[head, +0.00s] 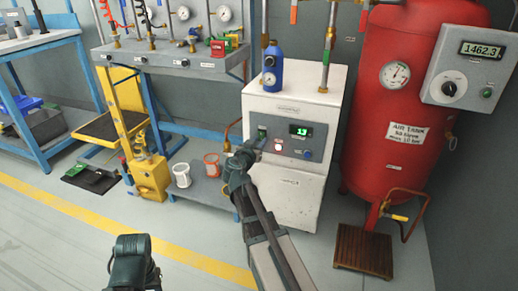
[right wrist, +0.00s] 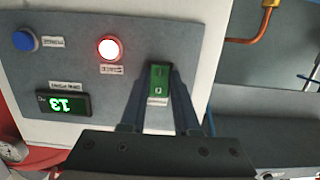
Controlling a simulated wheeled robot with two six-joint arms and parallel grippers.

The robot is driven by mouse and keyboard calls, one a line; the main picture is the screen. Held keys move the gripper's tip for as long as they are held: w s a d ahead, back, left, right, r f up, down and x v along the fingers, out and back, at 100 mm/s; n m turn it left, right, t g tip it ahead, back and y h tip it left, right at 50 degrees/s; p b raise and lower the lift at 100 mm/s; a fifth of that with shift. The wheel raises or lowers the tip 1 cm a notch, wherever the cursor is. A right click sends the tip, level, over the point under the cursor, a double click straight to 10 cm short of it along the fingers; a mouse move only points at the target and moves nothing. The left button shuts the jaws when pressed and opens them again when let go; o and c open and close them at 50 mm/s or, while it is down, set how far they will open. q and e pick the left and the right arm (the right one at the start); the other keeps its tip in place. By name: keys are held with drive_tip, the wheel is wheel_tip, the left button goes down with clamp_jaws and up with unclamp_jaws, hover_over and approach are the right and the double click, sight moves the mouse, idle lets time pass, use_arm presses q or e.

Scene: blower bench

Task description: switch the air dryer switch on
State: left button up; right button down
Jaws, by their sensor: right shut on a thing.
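The air dryer (head: 318,102) is a white cabinet with a grey control panel, standing left of the red tank. Its switch (head: 262,131) is a small green rocker at the panel's left, partly behind my right gripper (head: 252,146) in the head view. In the right wrist view the green switch (right wrist: 159,80) sits between the two dark fingers of my right gripper (right wrist: 158,96), which is shut on it. Whether the rocker is tipped on or off is too small to tell. A dark part of my left arm shows at the bottom left; its fingers are not visible.
The panel has a lit red lamp (right wrist: 109,47), a green-digit display (right wrist: 62,104) and a blue button (right wrist: 23,40). A red air tank (head: 408,90) stands right of the dryer. A copper pipe (right wrist: 262,24) is close to the switch side. The floor in front is clear.

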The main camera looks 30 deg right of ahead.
idle(0.4)
drive_tip(key=c, duration=0.6)
unclamp_jaws()
drive_tip(key=shift+c, duration=0.2)
drive_tip(key=p+v, duration=0.1)
drive_tip(key=v, duration=1.2)
drive_tip(key=shift+s+a+f+p, duration=0.2)
drive_tip(key=shift+s+a+p, duration=0.1)
drive_tip(key=shift+s+p, duration=0.1)
